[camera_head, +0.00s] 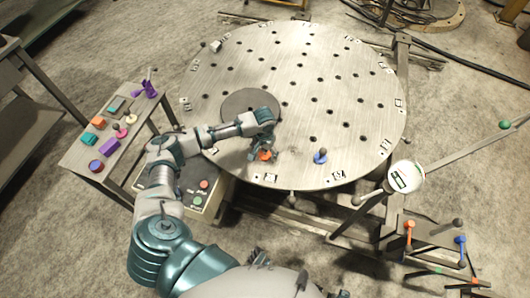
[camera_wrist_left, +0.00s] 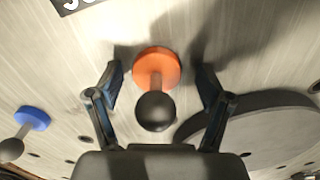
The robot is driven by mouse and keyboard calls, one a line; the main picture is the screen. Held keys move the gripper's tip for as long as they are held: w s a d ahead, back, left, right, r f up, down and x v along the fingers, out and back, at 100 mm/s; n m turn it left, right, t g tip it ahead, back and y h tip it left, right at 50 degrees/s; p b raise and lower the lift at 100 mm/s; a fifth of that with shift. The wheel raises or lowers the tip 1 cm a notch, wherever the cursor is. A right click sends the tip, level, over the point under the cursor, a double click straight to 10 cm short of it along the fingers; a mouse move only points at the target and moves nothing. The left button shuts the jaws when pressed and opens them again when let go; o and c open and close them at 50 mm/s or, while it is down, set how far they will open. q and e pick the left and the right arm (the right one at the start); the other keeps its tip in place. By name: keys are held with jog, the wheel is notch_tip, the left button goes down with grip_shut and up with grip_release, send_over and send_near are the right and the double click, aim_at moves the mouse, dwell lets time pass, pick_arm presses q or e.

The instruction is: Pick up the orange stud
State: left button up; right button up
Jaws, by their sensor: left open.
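The orange stud (camera_wrist_left: 157,68) stands on the round metal table (camera_head: 330,90) near its front edge. In the left wrist view it has an orange disc base, a shaft and a dark ball (camera_wrist_left: 156,111) on the end towards the camera. In the head view the stud (camera_head: 265,155) shows partly behind my gripper. My left gripper (camera_wrist_left: 160,95) is open, with one finger on each side of the stud and visible gaps to both. It also shows in the head view (camera_head: 262,150), reaching down over the stud. My right gripper is not in view.
A blue stud (camera_head: 320,156) stands to the right on the table, and it also shows in the left wrist view (camera_wrist_left: 28,124). A raised dark disc (camera_head: 250,104) lies close behind the gripper. A side table (camera_head: 115,145) at left holds several small coloured parts.

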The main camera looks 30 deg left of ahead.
pick_arm(q)
jog(key=c, duration=0.3)
jog(key=shift+d+r, duration=0.1)
jog(key=shift+d, duration=0.15)
jog(key=c, duration=1)
jog(key=shift+o, duration=0.2)
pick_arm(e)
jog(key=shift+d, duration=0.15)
pick_arm(q)
jog(key=shift+a+r, duration=0.15)
jog(key=shift+r, duration=0.45)
notch_tip(320, 180, up, 2)
jog(key=shift+r+p, duration=0.2)
jog(key=shift+p, duration=0.3)
jog(key=s+d+r+p, duration=0.1)
jog(key=s+d+p, duration=0.1)
jog(key=s+d, duration=0.8)
jog(key=shift+s+d+r, duration=0.2)
jog(key=shift+s, duration=0.95)
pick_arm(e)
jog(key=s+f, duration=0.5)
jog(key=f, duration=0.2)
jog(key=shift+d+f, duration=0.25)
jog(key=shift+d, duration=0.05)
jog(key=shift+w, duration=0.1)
